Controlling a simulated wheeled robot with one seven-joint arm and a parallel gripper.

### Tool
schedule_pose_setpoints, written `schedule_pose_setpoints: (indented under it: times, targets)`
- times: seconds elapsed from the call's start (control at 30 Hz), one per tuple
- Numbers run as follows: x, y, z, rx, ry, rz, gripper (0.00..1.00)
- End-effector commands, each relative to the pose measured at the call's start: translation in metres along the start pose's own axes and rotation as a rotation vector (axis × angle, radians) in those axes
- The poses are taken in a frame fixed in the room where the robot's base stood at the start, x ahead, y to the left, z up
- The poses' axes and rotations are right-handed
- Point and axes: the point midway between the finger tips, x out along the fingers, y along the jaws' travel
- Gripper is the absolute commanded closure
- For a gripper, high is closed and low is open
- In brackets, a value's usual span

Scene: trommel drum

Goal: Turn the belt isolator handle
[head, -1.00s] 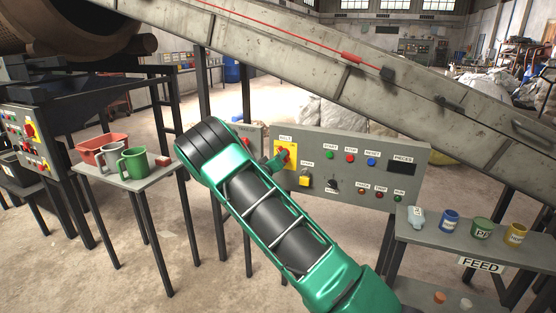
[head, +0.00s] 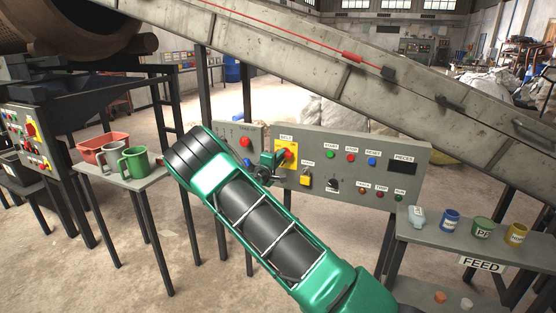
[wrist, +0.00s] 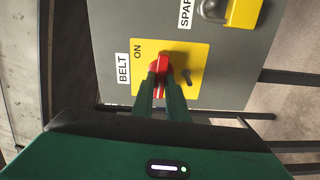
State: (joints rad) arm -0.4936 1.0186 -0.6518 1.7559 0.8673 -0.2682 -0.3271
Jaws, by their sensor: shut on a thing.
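The belt isolator is a red handle (wrist: 162,63) on a yellow plate (wrist: 195,52) marked ON, beside a BELT label (wrist: 123,69). In the wrist view the ON mark lies to the upper left of the handle. My gripper (wrist: 162,82) is shut on the red handle, one green finger on each side. In the head view my gripper (head: 278,159) reaches the yellow plate (head: 291,157) from the left and partly covers it. Only a little of the red handle (head: 288,152) shows there, so its angle is hard to read.
The grey control panel (head: 330,146) also carries buttons, a yellow spare switch (head: 305,178) and a knob. A shelf (head: 460,236) with small tubs is at right; mugs stand on a table (head: 145,181) at left.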

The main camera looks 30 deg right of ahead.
Motion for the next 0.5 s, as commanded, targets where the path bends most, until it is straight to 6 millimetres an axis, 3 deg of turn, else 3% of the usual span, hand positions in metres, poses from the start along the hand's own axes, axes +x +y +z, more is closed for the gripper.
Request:
schedule_pose_setpoints:
  times: [0.5]
  targets:
    - [-0.0014,-0.0034,-0.0047,-0.093,0.010,-0.004,1.00]
